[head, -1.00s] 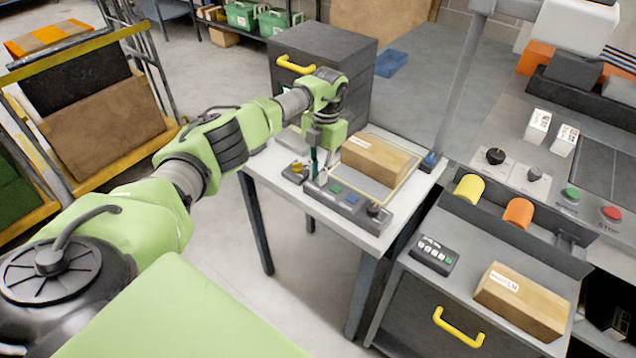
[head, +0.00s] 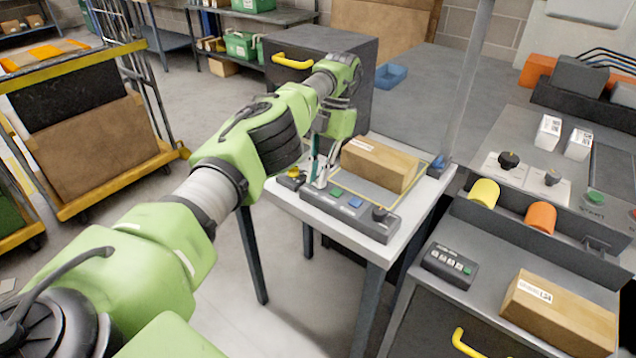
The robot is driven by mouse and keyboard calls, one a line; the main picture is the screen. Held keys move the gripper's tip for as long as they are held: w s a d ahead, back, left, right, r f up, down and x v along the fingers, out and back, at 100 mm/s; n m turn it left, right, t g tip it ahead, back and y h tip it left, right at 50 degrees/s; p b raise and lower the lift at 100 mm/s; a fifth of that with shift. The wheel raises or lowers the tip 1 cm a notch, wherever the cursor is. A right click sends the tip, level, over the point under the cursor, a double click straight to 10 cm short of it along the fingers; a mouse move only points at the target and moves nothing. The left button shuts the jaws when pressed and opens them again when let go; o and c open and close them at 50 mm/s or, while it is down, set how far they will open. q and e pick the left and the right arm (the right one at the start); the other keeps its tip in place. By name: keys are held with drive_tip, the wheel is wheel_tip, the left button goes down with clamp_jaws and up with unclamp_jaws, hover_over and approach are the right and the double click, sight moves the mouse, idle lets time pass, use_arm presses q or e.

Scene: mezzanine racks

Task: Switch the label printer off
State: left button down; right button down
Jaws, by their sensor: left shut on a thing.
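A dark grey control bar (head: 372,222) lies along the front edge of a white-topped table (head: 425,215). It carries a green button (head: 335,191), a blue button (head: 355,202) and a black knob (head: 380,214). My left gripper (head: 319,182) points down at the bar's left end, shut on a small part there. That part is mostly hidden by the fingers. A small box with a yellow knob (head: 293,174) sits just left of the fingers. I cannot tell which object is the label printer. My right gripper is not in view.
A cardboard parcel (head: 380,165) lies behind the bar, close to the gripper. Right are a bench with black knobs (head: 508,160), yellow and orange rollers (head: 541,217), a small keypad (head: 449,265) and another parcel (head: 558,315). A trolley (head: 95,205) stands left. Open floor lies between.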

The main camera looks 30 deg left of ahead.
use_arm(q)
drive_tip(key=c, duration=2.3)
unclamp_jaws()
